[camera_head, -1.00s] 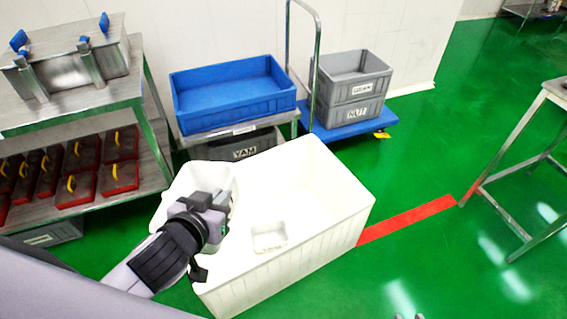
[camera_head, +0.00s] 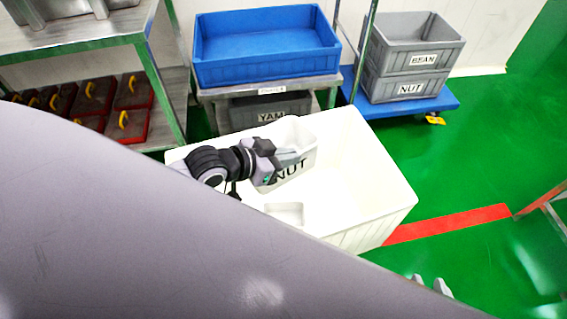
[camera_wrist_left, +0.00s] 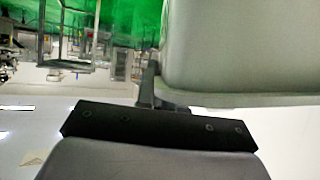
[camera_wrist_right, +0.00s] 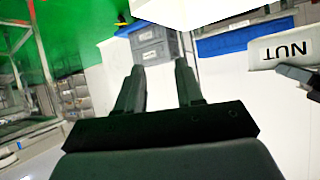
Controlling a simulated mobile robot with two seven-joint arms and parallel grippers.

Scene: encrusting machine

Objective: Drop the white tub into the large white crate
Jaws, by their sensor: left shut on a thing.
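The white tub (camera_head: 302,131) with a NUT label is in my left gripper (camera_head: 293,160), over the large white crate (camera_head: 385,190) in the head view. The left gripper is shut on the tub's wall. The tub fills the upper right of the left wrist view (camera_wrist_left: 240,50) and shows with its label in the right wrist view (camera_wrist_right: 283,50). I cannot tell how high it is above the crate's floor. My right gripper (camera_wrist_right: 157,75) is open and empty; its fingertips show at the lower edge of the head view (camera_head: 430,284).
A small white container (camera_head: 285,210) is inside the crate. Behind stand a blue bin (camera_head: 265,70) on a metal stand, a dark YAM bin (camera_head: 250,110) and grey BEAN and NUT bins (camera_head: 410,60) on a blue cart.

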